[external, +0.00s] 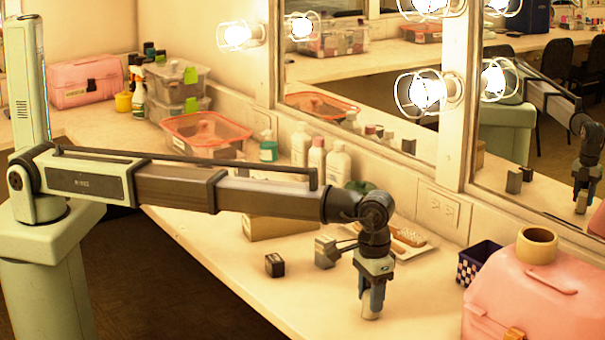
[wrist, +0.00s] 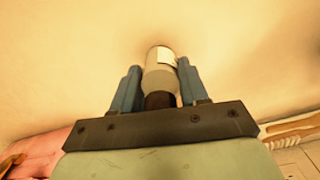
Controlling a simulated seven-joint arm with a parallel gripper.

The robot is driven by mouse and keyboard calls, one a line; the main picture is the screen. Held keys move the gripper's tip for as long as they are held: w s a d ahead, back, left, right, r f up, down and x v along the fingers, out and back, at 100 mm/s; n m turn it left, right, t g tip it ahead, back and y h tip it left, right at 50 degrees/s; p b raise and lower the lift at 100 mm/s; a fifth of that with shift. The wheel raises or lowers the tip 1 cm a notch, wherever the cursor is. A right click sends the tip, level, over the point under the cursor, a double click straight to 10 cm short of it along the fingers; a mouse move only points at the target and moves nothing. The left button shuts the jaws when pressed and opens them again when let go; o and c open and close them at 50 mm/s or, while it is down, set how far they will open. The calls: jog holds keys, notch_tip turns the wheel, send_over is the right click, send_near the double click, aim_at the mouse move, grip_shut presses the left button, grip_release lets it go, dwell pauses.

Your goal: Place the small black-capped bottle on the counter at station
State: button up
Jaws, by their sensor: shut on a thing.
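The small bottle (wrist: 160,68) is pale, with a white label patch and a dark cap (wrist: 158,100) on the end nearest the wrist camera. My gripper (wrist: 156,88) points down over the counter (external: 290,312), and its blue fingers are shut on the bottle, one on each side. In the external view, my gripper (external: 371,298) hides most of the bottle, and only its pale lower end (external: 371,309) shows below the fingertips. The bottle looks upright, at or just above the counter; I cannot tell whether it touches. No station mark is clear to me.
A small black box (external: 274,265) and a grey block (external: 326,252) lie left of my gripper. A checkered container (external: 477,264) and a pink case (external: 535,290) stand to the right. The counter's front edge is close.

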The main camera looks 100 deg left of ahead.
jog(key=shift+f, duration=0.1)
jog(key=o, duration=1.1)
notch_tip(320, 180, up, 12)
jog(key=shift+r, duration=0.15)
